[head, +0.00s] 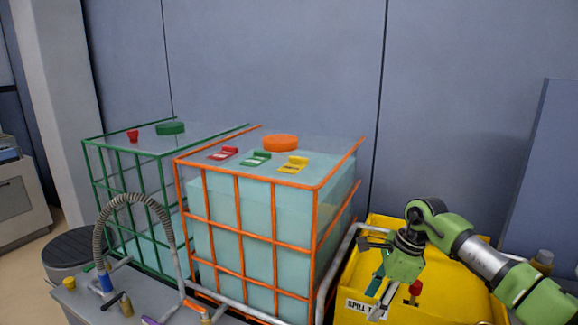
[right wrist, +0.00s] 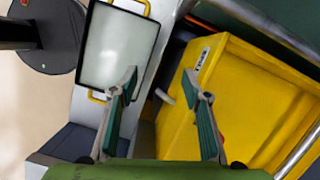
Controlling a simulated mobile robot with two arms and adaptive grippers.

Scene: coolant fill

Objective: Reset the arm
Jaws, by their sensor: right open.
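My right arm comes in from the right in the head view, and its green gripper (head: 379,292) hangs over the yellow spill bin (head: 450,283). In the right wrist view the two fingers of the gripper (right wrist: 160,80) stand well apart with nothing between them. The yellow bin (right wrist: 262,85) lies right of and beyond the fingers, and a pale panel with yellow handles (right wrist: 118,48) lies to the left. My left gripper is not in view.
An orange-caged tank (head: 276,240) with an orange cap (head: 281,143) and red, green and yellow tabs stands left of the bin. A green-caged tank (head: 140,200) stands behind it. A grey hose (head: 135,202) arches in front. A grey wall closes the back.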

